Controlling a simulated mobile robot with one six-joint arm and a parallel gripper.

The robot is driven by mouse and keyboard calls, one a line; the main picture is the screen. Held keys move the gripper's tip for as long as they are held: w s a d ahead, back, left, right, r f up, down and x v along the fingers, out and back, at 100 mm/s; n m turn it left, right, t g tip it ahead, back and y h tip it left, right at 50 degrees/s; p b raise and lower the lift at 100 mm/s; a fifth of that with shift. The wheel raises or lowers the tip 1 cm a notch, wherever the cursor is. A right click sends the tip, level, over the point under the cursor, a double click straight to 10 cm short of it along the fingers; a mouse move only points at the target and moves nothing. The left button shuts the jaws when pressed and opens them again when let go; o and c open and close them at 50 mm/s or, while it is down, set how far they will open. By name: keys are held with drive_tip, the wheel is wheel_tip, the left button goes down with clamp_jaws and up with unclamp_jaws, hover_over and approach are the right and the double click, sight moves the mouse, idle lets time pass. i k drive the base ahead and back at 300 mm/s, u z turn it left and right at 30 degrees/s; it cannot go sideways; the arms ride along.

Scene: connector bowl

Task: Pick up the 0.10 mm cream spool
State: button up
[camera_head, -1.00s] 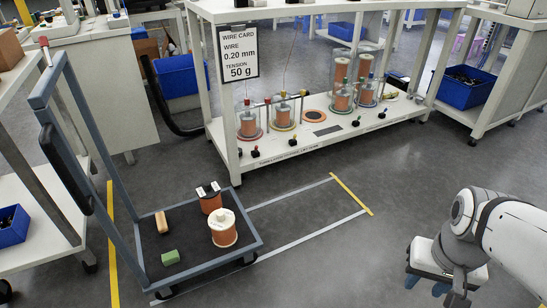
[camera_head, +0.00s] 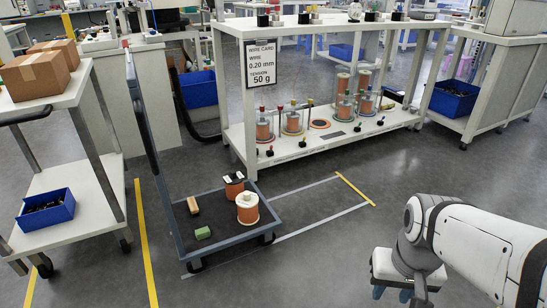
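A copper-wound spool with cream flanges (camera_head: 248,209) stands upright on the low dark-decked cart (camera_head: 184,240), near the deck's right front corner. Its size marking is too small to read. A second copper-wound spool with a dark top and white tags (camera_head: 234,186) stands just behind it. My gripper (camera_head: 392,293) hangs at the lower right, well apart from the cart, with blue fingertips pointing down. The fingertips look apart, with nothing seen between them; the lower end is partly cut off by my arm and the frame edge.
The cart also holds a tan block (camera_head: 193,206) and a green block (camera_head: 203,233). A white rack (camera_head: 300,150) with several spools and a "0.20 mm" wire card (camera_head: 261,64) stands behind. A blue bin (camera_head: 46,212) sits on the left shelf. Floor between cart and gripper is clear.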

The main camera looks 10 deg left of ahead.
sight(247, 202)
drive_tip(key=u, duration=0.15)
drive_tip(key=i, duration=1)
drive_tip(key=u, duration=0.05)
